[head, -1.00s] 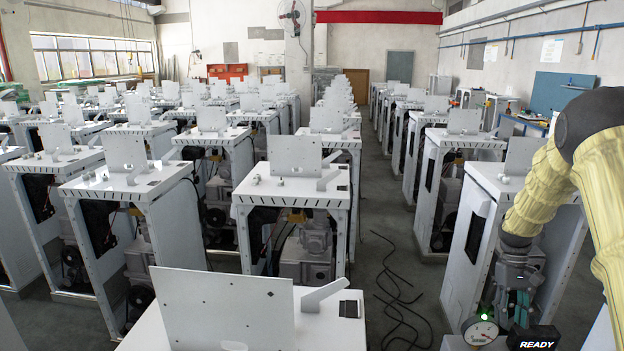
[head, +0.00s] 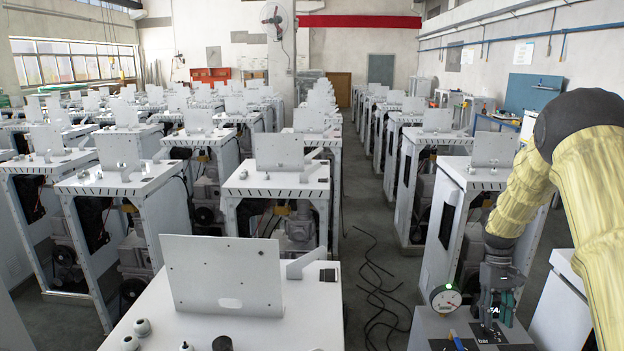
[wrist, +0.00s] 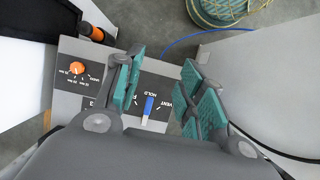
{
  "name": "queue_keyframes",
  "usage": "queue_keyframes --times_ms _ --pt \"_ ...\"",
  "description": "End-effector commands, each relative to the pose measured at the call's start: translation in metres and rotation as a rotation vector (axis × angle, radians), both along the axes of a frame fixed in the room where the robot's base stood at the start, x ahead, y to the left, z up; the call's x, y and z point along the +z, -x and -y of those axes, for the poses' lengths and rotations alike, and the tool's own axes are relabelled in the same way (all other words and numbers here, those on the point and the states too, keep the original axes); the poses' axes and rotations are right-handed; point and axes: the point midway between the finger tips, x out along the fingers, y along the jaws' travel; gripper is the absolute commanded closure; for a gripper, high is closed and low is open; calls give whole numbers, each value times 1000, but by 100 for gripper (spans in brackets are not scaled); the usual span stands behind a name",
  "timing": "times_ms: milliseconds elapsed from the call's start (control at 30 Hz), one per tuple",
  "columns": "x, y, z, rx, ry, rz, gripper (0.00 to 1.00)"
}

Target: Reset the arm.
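My gripper (head: 497,308) hangs fingers down above a grey control box at the lower right of the head view. In the wrist view my gripper (wrist: 163,65) is open, its teal pads apart with nothing held. A blue lever (wrist: 148,108) on the panel shows in the gap between the pads, below them. The words HOLD and VENT are printed beside it. An orange knob (wrist: 77,68) with a printed scale sits on the panel to the left. My gripper hides part of the panel and most of a dark display.
A round gauge (head: 446,298) stands on the control box, left of my gripper. A white dispenser frame with an upright plate (head: 222,275) stands close in front. Rows of similar frames fill the hall. Black cables (head: 375,290) lie on the aisle floor. A coiled hose (wrist: 220,10) lies beyond the panel.

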Motion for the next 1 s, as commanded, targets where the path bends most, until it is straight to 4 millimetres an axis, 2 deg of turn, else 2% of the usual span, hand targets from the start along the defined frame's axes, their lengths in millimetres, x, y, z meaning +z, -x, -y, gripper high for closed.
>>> queue_keyframes --times_ms 33,367,567,767,1000 --pt "-11 1 -6 5 1 1 61" --pt "-79 13 -37 28 19 32 61" --pt "-145 37 -64 40 33 61 61" --pt "-238 84 -108 57 48 113 61" --pt "-336 163 -167 70 56 183 61"
